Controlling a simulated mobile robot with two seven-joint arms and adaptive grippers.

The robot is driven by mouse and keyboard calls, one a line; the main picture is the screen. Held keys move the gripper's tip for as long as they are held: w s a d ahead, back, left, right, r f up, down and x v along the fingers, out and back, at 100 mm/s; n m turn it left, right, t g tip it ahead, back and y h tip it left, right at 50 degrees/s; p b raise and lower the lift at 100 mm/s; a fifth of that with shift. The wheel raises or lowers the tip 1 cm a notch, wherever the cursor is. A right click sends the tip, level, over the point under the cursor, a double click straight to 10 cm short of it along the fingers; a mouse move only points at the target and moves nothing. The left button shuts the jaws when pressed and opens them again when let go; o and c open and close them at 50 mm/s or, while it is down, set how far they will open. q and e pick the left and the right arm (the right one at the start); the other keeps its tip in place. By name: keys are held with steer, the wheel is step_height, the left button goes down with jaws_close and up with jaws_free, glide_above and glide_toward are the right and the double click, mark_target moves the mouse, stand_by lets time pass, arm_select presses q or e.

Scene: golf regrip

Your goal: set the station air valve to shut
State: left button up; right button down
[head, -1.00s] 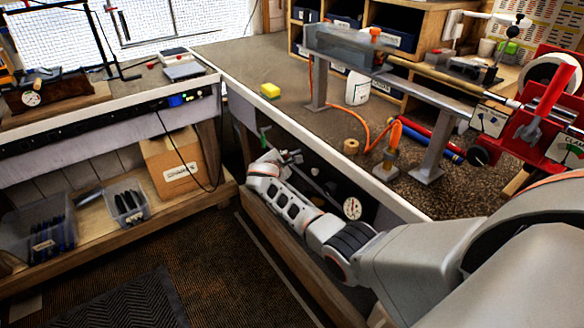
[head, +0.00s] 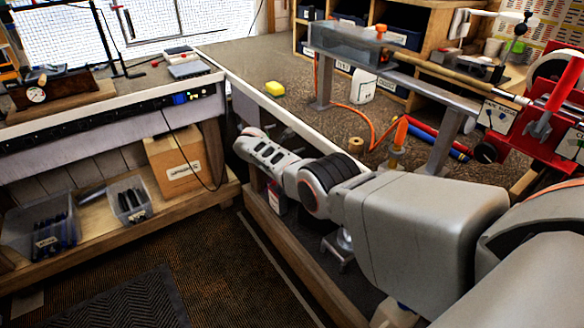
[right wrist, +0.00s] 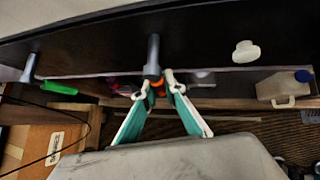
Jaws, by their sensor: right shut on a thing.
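In the right wrist view, a grey valve stem (right wrist: 153,58) sticks out from the dark panel under the bench, with a small orange-red handle (right wrist: 158,88) at its end. My right gripper (right wrist: 157,90), with teal fingers, is shut on this orange-red handle. The fingertips sit on both sides of it and partly cover it. A second grey stem (right wrist: 30,67) with a green handle (right wrist: 62,89) stands apart at the left. No valve label is readable. In the head view my right arm reaches below the bench edge and its fingers are hidden. My left gripper is not in view.
A white knob-like part (right wrist: 246,51) sits on the panel, right of the gripper. A white jug with a blue cap (right wrist: 284,88) stands further right. The bench edge (head: 285,117) runs above my forearm. A cardboard box (head: 174,163) is on the left lower shelf.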

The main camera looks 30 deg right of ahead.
steer(key=shift+s+d+g+b, duration=0.1)
steer(key=shift+s+g+b, duration=0.15)
steer(key=shift+g+b, duration=0.25)
steer(key=c, duration=2.1)
jaws_free()
steer(key=v, duration=1.2)
steer(key=shift+s, duration=0.1)
